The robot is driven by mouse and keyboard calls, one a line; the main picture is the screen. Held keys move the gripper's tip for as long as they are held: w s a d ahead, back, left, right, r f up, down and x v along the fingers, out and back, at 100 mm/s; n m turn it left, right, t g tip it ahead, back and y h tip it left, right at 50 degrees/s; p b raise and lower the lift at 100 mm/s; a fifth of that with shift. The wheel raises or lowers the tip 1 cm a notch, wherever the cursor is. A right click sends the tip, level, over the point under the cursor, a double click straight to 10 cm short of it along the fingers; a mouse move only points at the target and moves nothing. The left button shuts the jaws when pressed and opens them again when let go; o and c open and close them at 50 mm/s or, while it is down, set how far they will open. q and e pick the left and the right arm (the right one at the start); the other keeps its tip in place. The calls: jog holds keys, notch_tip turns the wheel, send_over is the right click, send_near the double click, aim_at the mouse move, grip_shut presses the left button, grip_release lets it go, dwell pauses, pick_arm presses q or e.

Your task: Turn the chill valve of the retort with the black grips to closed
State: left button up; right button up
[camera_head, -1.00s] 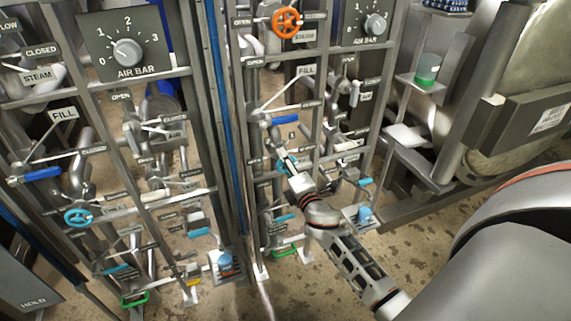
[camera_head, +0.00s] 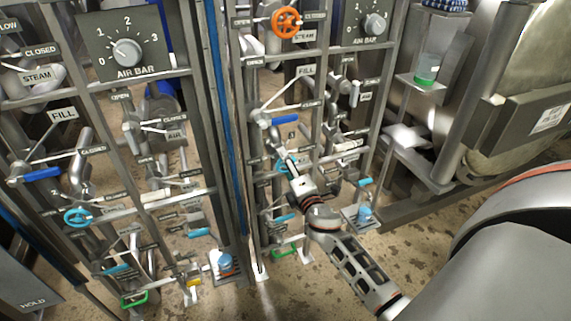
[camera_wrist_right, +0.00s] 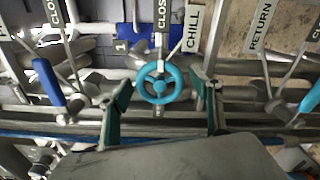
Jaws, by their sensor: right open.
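The chill valve has a light-blue handwheel (camera_wrist_right: 159,82), with a CHILL label (camera_wrist_right: 192,28) beside it in the right wrist view. In the head view this wheel (camera_head: 284,165) is partly hidden behind my right gripper (camera_head: 288,157). In the right wrist view my right gripper (camera_wrist_right: 162,100) is open, with one finger to each side of the wheel. I cannot tell whether the fingers touch it. No black grips can be made out. My left gripper is not in view.
A blue fill lever (camera_head: 285,119) sits just above my right gripper, and an orange steam wheel (camera_head: 286,22) is higher up. A second valve panel with its own light-blue wheel (camera_head: 77,217) stands to the left. Pipes and frame bars crowd the area.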

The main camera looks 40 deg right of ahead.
jog(key=v, duration=1.1)
jog(key=shift+a, duration=0.1)
pick_arm(q)
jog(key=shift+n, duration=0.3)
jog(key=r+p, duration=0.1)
jog(key=p, duration=0.1)
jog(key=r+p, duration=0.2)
jog(key=p, duration=0.1)
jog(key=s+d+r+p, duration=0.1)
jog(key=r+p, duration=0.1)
jog(key=p, duration=0.1)
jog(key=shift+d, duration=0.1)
pick_arm(e)
jog(key=s+a+f+m+g+y, duration=0.2)
jog(key=s+a+f+m, duration=0.1)
jog(key=s+a, duration=0.3)
jog(key=s+a+f+m+g+y, duration=0.2)
jog(key=s+a+f+m, duration=0.2)
jog(key=s, duration=0.5)
jog(key=s+a+f+m+g+y, duration=0.2)
jog(key=s+a+f+m+g, duration=0.1)
jog(key=s+a+m, duration=0.4)
jog(key=s+a+f, duration=0.1)
jog(key=a, duration=0.2)
jog(key=shift+s+f+y, duration=0.2)
jog(key=shift+s+y, duration=0.1)
jog(key=shift+s, duration=0.05)
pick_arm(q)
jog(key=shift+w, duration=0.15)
